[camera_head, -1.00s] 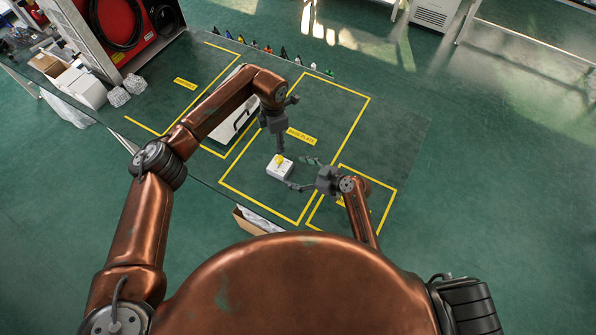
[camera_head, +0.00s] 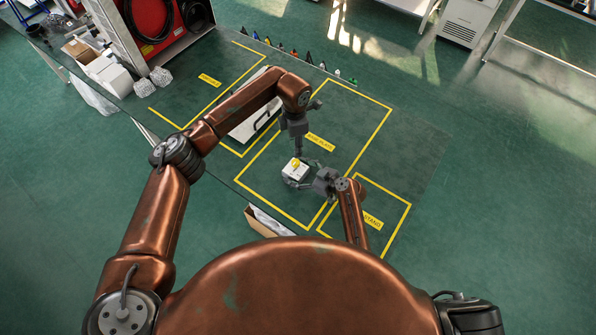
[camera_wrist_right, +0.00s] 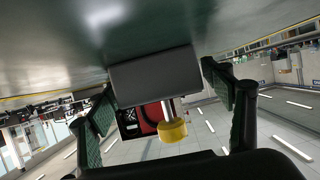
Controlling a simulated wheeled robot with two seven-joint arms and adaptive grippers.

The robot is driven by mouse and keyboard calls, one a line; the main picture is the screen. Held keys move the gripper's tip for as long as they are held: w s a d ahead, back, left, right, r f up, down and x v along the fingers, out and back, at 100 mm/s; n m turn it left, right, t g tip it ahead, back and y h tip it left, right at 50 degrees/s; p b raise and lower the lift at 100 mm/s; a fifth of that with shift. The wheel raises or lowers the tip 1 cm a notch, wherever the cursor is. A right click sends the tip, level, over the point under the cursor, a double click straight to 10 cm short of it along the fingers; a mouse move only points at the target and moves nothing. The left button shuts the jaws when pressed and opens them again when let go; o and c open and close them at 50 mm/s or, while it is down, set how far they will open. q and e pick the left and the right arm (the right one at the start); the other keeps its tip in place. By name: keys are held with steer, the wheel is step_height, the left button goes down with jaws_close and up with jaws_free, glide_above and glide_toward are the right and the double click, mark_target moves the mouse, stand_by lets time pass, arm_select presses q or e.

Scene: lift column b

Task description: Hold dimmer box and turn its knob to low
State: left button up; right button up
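The dimmer box (camera_head: 294,173) is a small white box on the green table inside a yellow-outlined area. Its yellow knob (camera_head: 296,162) is on top. The box shows as a grey block in the right wrist view (camera_wrist_right: 155,77), with the knob (camera_wrist_right: 172,130) below it there. My right gripper (camera_head: 302,176) reaches in from the right with its fingers on either side of the box. In the wrist view a small gap shows beside the right-hand finger; contact on the other side is unclear. My left gripper (camera_head: 298,154) points down just above the knob; its finger opening is not clear.
A white case with a dark handle (camera_head: 252,118) lies left of the box. Several small coloured items (camera_head: 310,60) line the table's far edge. An open cardboard box (camera_head: 262,222) stands near the front edge. The marked area right of my right gripper is clear.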

steer(key=c, duration=1.2)
steer(key=shift+c, duration=0.2)
